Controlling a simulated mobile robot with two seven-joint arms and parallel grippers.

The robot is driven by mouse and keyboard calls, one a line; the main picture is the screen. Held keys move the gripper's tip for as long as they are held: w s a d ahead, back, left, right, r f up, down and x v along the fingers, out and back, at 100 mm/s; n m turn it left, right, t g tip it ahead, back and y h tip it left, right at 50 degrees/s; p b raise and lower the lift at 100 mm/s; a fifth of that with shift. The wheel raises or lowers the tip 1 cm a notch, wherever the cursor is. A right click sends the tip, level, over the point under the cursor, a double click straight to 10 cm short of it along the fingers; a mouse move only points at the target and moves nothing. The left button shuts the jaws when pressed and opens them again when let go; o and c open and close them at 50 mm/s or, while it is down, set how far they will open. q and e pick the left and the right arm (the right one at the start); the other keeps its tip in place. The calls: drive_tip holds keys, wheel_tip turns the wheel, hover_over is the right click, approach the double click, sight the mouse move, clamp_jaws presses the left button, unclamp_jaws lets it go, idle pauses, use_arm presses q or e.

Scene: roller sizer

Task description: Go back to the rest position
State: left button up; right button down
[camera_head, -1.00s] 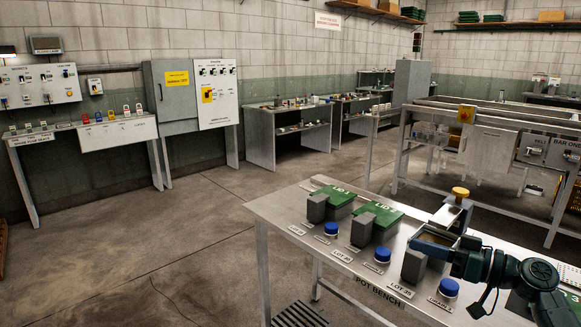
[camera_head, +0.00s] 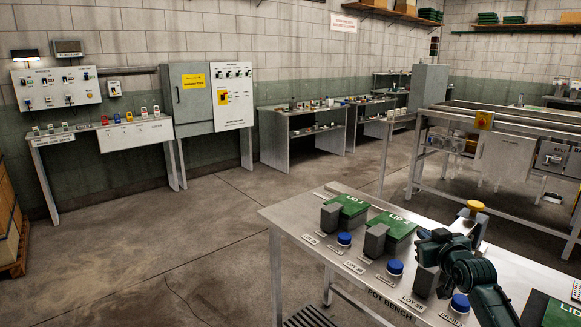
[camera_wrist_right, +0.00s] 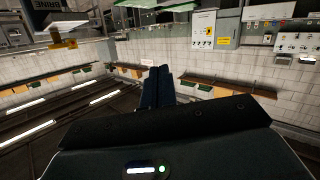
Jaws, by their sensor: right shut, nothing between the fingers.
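My right gripper (camera_head: 428,238) is in the head view above the near right part of the pot bench (camera_head: 300,222), with its dark arm coming in from the lower right. In the right wrist view its two dark blue fingers (camera_wrist_right: 158,86) lie together, shut, with nothing seen between them. My left gripper is in neither view.
The bench carries green lids (camera_head: 352,206), grey blocks (camera_head: 330,217) and blue-capped jars (camera_head: 344,239). A yellow knob (camera_head: 475,206) stands close behind my gripper. A large metal-framed machine (camera_head: 483,121) is behind the bench. Open floor (camera_head: 180,250) lies to the left.

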drive_tip(key=s+a+f+n+g+y, duration=0.1)
drive_tip(key=s+a+f, duration=0.4)
drive_tip(key=s+f, duration=0.4)
drive_tip(key=s+a+f+n+g, duration=0.1)
drive_tip(key=s+a+f, duration=0.4)
drive_tip(key=s+f, duration=0.4)
drive_tip(key=s+a+f+g, duration=0.1)
drive_tip(key=s+a, duration=0.2)
drive_tip(key=s, duration=0.4)
drive_tip(key=s+a+f+g+y, duration=0.1)
drive_tip(key=s+a+f, duration=0.1)
drive_tip(key=s, duration=0.5)
drive_tip(key=s+a+f+m+g+y, duration=0.1)
drive_tip(key=s+a+f, duration=0.1)
drive_tip(key=s+a, duration=0.2)
drive_tip(key=s, duration=0.3)
drive_tip(key=shift+s+f, duration=0.2)
drive_tip(key=shift+f, duration=0.05)
